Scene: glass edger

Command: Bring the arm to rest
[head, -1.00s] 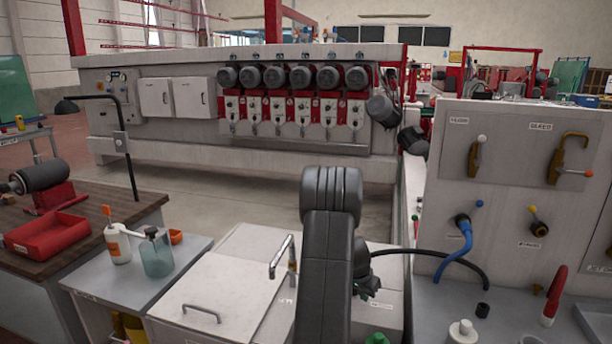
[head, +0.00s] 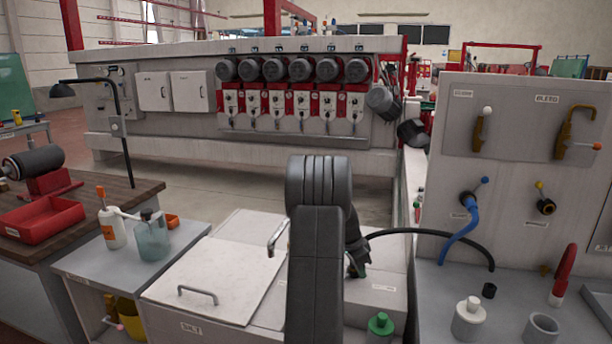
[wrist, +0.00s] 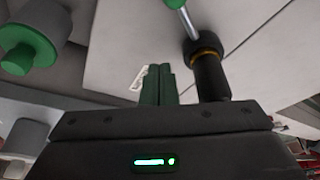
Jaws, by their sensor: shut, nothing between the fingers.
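My arm rises folded in the middle of the head view, in front of a pale lidded cabinet (head: 225,275). My gripper (head: 357,268) shows only in part at the arm's right side, above the cabinet top. In the wrist view its two green fingers (wrist: 158,85) are together, with nothing between them. A dark cylinder with a brass ring (wrist: 208,70) and a metal rod stands close to the right of the fingers; I cannot tell whether they touch. A green-capped container (wrist: 30,45) is at the upper left there.
A metal tap (head: 278,237) stands left of my arm. The green-capped bottle (head: 380,325) is at the front right. A panel with levers (head: 525,170) and a black hose (head: 430,232) are on the right. A side table (head: 85,262) holds bottles at left. Open floor lies behind the cabinet.

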